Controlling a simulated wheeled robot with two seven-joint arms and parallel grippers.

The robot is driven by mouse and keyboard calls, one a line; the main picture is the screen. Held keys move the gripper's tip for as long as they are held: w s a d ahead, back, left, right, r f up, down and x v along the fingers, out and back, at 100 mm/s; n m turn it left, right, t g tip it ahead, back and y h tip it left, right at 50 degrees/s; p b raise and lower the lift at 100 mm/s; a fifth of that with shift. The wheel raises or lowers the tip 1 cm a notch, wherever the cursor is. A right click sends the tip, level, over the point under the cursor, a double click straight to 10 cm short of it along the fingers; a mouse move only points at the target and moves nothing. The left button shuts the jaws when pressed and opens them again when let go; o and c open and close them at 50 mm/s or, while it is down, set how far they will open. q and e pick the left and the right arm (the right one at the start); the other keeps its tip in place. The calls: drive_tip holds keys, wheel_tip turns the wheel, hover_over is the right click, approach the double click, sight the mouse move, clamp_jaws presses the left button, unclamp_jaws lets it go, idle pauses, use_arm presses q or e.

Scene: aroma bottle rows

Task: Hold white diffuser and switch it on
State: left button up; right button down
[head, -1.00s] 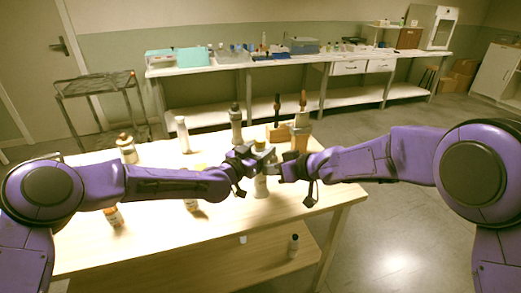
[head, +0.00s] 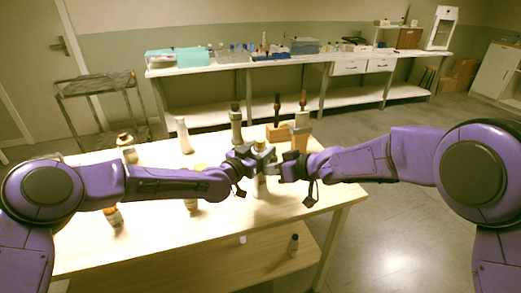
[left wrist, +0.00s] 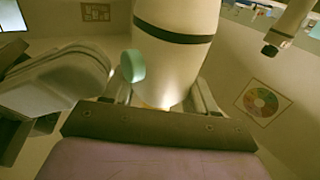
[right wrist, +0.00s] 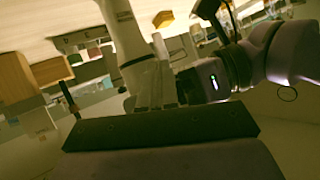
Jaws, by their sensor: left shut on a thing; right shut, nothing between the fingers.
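The white diffuser (head: 260,187) is upright at the right part of the table, between my two grippers. My left gripper (head: 262,160) is shut on it and partly hides it. In the left wrist view the diffuser (left wrist: 180,60) is a white body with a dark band, and a pale green button (left wrist: 133,66) sits on its left side. My right gripper (head: 281,170) is shut and empty to the right of the diffuser. In the left wrist view its grey tip (left wrist: 75,75) lies just left of the button; I cannot tell if they touch.
On the table (head: 150,240) stand a white bottle (head: 183,136), a grey bottle (head: 236,122), a bottle with a brown top (head: 302,122) and several others. A small bottle (head: 293,243) stands on the lower shelf. The table's front middle is clear.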

drive_tip(key=shift+w, duration=0.1)
idle(0.3)
drive_tip(key=shift+w+a, duration=0.15)
drive_tip(key=shift+w, duration=0.2)
drive_tip(key=shift+s, duration=0.1)
drive_tip(key=shift+s+r, duration=0.1)
drive_tip(key=shift+s, duration=0.3)
use_arm(q)
drive_tip(key=o, duration=1.2)
drive_tip(key=shift+o, duration=0.2)
use_arm(e)
drive_tip(key=s+d, duration=0.2)
drive_tip(key=s, duration=0.3)
drive_tip(key=shift+s, duration=0.35)
